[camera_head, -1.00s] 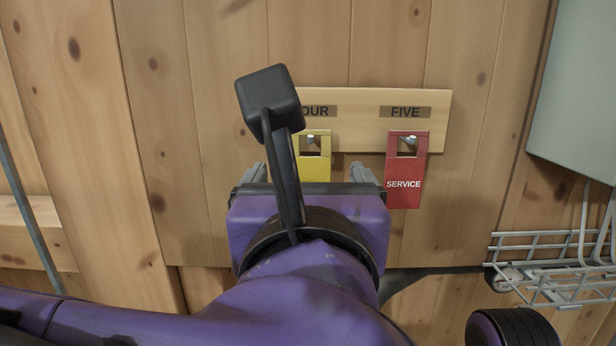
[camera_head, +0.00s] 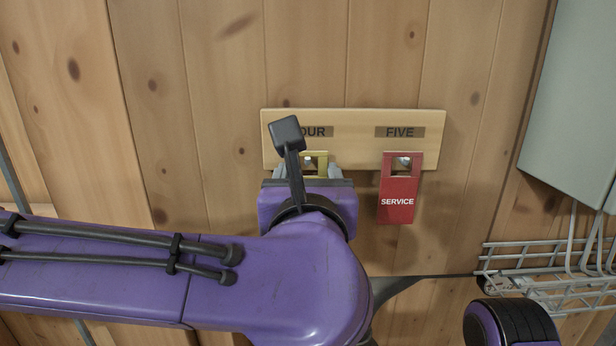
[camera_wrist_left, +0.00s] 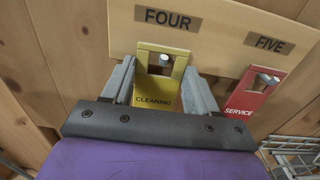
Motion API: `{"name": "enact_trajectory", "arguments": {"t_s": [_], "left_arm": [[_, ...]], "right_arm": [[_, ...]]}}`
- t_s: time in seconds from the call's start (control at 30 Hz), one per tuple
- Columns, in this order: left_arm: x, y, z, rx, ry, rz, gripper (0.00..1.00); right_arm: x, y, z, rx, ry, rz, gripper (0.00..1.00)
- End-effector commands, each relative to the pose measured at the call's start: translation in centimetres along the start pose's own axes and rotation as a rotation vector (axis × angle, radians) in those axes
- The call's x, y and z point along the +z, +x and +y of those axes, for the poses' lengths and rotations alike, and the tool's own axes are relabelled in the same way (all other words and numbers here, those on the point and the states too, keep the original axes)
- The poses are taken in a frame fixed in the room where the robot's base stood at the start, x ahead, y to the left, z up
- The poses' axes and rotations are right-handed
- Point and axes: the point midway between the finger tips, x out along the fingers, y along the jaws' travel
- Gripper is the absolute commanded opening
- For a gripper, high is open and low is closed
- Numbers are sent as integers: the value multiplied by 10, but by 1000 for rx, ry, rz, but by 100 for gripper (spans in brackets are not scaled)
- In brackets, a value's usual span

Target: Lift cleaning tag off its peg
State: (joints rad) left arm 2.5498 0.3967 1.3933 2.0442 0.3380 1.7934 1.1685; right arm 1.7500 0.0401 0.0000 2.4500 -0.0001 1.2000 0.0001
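The yellow cleaning tag (camera_wrist_left: 158,93) hangs on its peg (camera_wrist_left: 165,60) under the FOUR label in the left wrist view. In the head view its upper part (camera_head: 318,158) shows, while my left gripper and arm hide the rest. My left gripper (camera_wrist_left: 160,72) is open, with one grey finger on each side of the tag. The fingertips are close to the tag's side edges; I cannot tell whether they touch. In the head view the left gripper (camera_head: 303,168) is in front of the board's lower edge. My right gripper is not in view.
A red service tag (camera_head: 397,200) hangs on the FIVE peg, close to the right of my left gripper. Both pegs are on a pale wooden board (camera_head: 355,145) on the plank wall. A grey box (camera_head: 575,110) and wire basket (camera_head: 535,275) are at right.

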Motion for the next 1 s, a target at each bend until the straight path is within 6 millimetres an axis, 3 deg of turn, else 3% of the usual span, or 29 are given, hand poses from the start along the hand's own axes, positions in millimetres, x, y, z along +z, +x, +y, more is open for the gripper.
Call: {"name": "enact_trajectory", "arguments": {"t_s": [0.53, 1.0], "left_arm": [[14, 0, 0, 0, -1, -1, 30], [13, -7, 0, 0, -1, 0, 30]], "right_arm": [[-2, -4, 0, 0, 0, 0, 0], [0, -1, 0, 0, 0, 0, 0]]}}
